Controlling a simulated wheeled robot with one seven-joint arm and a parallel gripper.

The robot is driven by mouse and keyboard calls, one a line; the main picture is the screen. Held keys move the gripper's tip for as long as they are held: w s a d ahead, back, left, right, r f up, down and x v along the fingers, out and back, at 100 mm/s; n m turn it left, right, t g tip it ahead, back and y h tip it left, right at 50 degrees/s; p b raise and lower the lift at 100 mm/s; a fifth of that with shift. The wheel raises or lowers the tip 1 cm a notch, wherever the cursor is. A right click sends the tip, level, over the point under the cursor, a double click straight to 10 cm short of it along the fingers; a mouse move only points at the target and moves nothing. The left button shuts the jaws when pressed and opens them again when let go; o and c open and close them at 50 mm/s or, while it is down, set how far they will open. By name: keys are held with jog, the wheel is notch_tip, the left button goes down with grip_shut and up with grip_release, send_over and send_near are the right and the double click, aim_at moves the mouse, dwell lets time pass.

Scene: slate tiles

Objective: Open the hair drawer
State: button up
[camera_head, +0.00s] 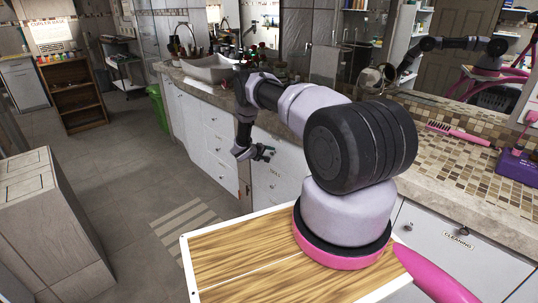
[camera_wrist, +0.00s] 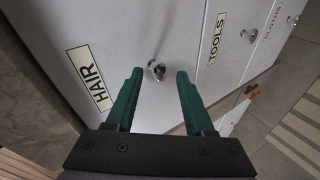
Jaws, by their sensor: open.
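The hair drawer (camera_wrist: 120,35) has a light grey front with a cream label (camera_wrist: 89,77) reading HAIR, at the left in the wrist view. Its small round metal knob (camera_wrist: 157,70) is near the picture middle. My gripper (camera_wrist: 160,74) is open, with its dark green fingers on either side of the knob and their tips close to it; I cannot tell whether they touch it. The drawer looks shut. In the head view my gripper (camera_head: 263,153) is beside the white cabinet fronts below the counter, and the arm hides part of them.
A front labelled TOOLS (camera_wrist: 216,38) with its own knob adjoins the hair drawer. A drawer labelled CLEANING (camera_head: 458,241) is at the right. The counter (camera_head: 450,165) carries a pink brush (camera_head: 460,133) and a purple box (camera_head: 518,167). The tiled floor (camera_head: 140,180) to the left is mostly free.

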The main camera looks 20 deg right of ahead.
jog(key=shift+d+f, duration=0.1)
jog(key=shift+d, duration=0.1)
grip_shut()
dwell(1.4)
